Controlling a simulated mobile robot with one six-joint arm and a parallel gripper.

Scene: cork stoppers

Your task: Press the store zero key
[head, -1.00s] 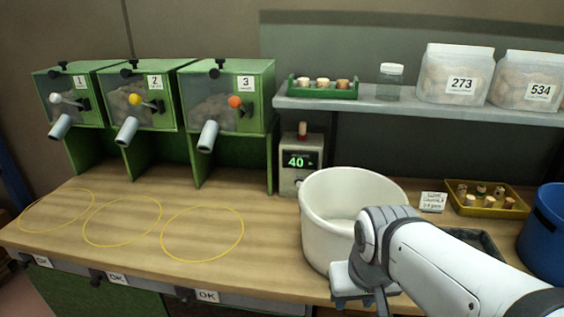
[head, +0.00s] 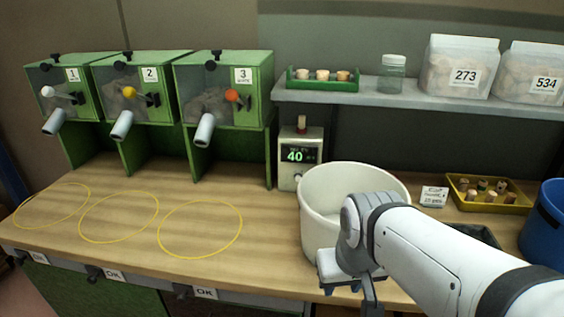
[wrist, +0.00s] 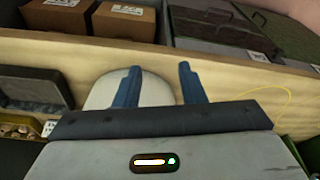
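A small grey device (head: 288,174) with a green-lit display (head: 298,154) reading 40 stands at the back of the bench, with a cork on top. I cannot make out a store zero key or its lettering on it. My gripper (wrist: 159,69) is open and empty in the wrist view, its two blue fingers apart. In the head view it is low in front of the white tub (head: 318,215), apart from the device and nearer to me. The tub also shows beyond the fingers in the wrist view (wrist: 151,93).
The tub stands just in front of the device, at its right. Green dispensers (head: 225,95) stand left, with yellow rings on clear bench before them. A shelf (head: 420,100) holds bags, a jar and a cork rack. A yellow tray (head: 462,203) and blue bin (head: 548,235) are right.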

